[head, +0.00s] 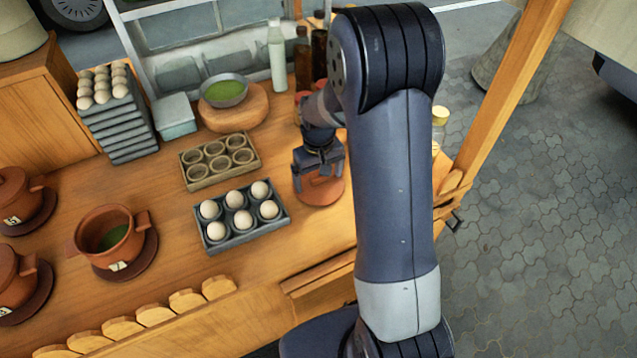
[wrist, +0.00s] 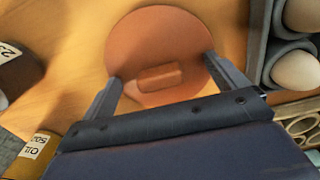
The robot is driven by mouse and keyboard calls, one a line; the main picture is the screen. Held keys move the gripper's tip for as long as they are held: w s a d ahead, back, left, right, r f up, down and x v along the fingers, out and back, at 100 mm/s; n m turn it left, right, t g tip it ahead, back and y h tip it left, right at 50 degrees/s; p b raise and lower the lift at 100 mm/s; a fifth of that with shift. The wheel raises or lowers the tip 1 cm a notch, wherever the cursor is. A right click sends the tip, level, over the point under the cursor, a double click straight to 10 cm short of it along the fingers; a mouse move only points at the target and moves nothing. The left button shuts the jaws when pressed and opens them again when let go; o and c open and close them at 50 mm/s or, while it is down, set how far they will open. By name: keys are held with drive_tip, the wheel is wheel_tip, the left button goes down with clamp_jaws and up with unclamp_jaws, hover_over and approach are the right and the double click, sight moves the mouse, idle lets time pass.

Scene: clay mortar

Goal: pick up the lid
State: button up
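The lid (wrist: 160,35) is a round terracotta disc with a bar-shaped handle (wrist: 160,77) on top. It lies flat on the wooden table, and in the head view the lid (head: 323,190) is partly hidden under my gripper. My gripper (head: 316,172) points down over the lid. In the wrist view my gripper (wrist: 172,75) is open, with one finger on each side of the handle and a gap on both sides. I cannot tell how far the fingertips are above the lid.
An egg tray (head: 243,233) with several eggs stands left of the lid, and a carton with empty cups (head: 186,178) is behind it. Dark bottles (head: 302,62) stand behind my gripper. An open terracotta pot (head: 128,250) is at the left.

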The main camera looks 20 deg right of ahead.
drive_tip(key=shift+s+f, duration=0.1)
drive_tip(key=shift+s, duration=0.05)
drive_tip(key=c, duration=1.4)
drive_tip(key=shift+c, duration=0.2)
